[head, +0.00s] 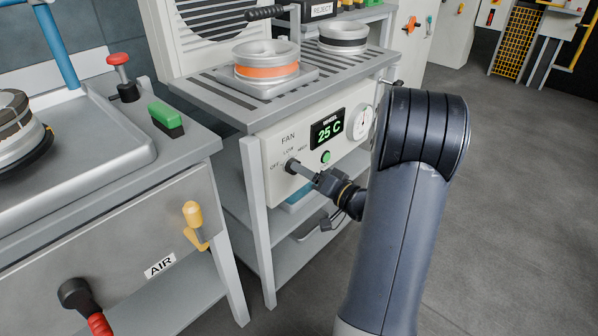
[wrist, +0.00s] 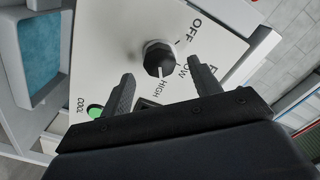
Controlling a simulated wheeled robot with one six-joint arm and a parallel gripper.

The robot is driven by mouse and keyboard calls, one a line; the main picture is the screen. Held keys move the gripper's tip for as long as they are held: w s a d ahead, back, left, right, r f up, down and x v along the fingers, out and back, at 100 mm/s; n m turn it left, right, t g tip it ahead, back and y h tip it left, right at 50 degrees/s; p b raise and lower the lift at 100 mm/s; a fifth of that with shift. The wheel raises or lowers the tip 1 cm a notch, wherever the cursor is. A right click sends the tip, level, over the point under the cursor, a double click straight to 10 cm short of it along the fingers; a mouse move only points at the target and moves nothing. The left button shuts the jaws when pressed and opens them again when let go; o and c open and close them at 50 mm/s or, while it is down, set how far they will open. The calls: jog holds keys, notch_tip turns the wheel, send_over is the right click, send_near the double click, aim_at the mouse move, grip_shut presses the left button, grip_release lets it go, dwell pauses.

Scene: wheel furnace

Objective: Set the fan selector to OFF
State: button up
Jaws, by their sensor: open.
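The fan selector (head: 292,165) is a dark round knob on the white front panel (head: 268,137), under the word FAN, with OFF, LOW and HIGH around it. In the wrist view the knob (wrist: 159,57) shows a pale mark that appears to face HIGH, though it is small. My gripper (head: 303,170) is at the panel, close in front of the knob. In the wrist view my gripper (wrist: 163,84) is open, with one finger on each side and the knob just beyond the fingertips. I cannot tell whether a finger touches it.
A green COOL button (wrist: 95,111) lies beside the left finger in the wrist view. A 25 C display (head: 327,130) and a round gauge (head: 360,121) are right of the knob. A grey bench (head: 190,150) with a yellow handle (head: 194,220) stands left. Floor is clear at right.

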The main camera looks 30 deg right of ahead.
jog(key=shift+x, duration=1.55)
jog(key=c, duration=1)
jog(key=shift+b, duration=0.3)
jog(key=n+b, duration=0.3)
jog(key=n, duration=0.5)
jog(key=n+b, duration=0.4)
jog(key=n, duration=0.4)
jog(key=n+b, duration=0.4)
jog(key=n, duration=0.4)
jog(key=shift+s+a+f+n, duration=0.1)
jog(key=shift+a+n, duration=0.15)
jog(key=shift+n, duration=0.15)
